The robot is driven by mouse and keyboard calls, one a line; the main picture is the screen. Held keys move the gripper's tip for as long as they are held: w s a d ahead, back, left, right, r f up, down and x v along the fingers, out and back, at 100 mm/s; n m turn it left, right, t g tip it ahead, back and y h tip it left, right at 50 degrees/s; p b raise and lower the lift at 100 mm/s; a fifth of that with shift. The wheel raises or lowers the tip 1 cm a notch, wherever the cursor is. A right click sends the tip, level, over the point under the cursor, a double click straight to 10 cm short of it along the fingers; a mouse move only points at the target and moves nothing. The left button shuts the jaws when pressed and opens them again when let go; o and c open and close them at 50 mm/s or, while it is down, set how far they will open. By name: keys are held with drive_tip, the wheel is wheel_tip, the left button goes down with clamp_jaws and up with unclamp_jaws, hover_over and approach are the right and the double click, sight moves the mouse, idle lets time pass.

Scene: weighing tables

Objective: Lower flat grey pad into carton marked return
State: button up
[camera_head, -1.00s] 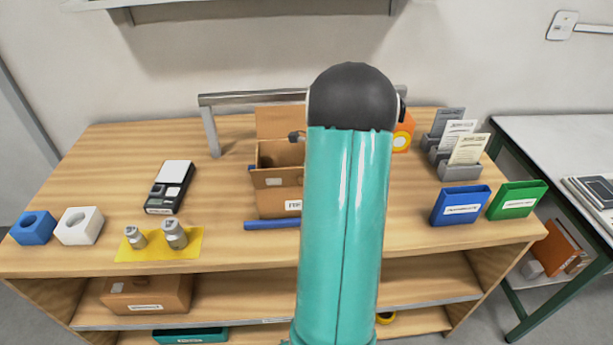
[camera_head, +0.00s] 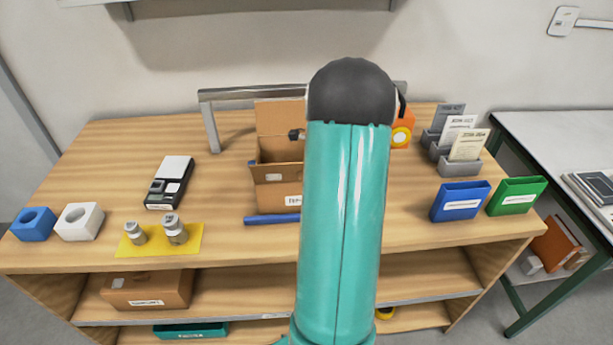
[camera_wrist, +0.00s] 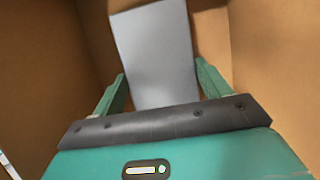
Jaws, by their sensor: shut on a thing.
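An open brown carton (camera_head: 275,188) stands on the wooden table, partly hidden behind my arm; the label on its front is too small and covered to read. In the wrist view the carton's brown inner walls (camera_wrist: 265,60) surround the view. A flat grey pad (camera_wrist: 155,55) is between the two green fingers of my gripper (camera_wrist: 160,88), which is shut on it. The pad reaches beyond the fingertips into the carton. Whether its far end touches the carton floor I cannot tell. In the head view the pad and fingers are hidden behind my arm.
A blue bar (camera_head: 271,218) lies in front of the carton. A scale (camera_head: 169,183) and metal weights on a yellow mat (camera_head: 190,244) are to the left. Blue (camera_head: 460,200) and green (camera_head: 517,195) bins and card holders are right. A metal rail (camera_head: 212,125) stands behind.

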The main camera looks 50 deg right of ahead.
drive_tip(key=shift+f, duration=0.35)
drive_tip(key=o, duration=1)
drive_tip(key=v, duration=1.3)
drive_tip(key=shift+r, duration=0.4)
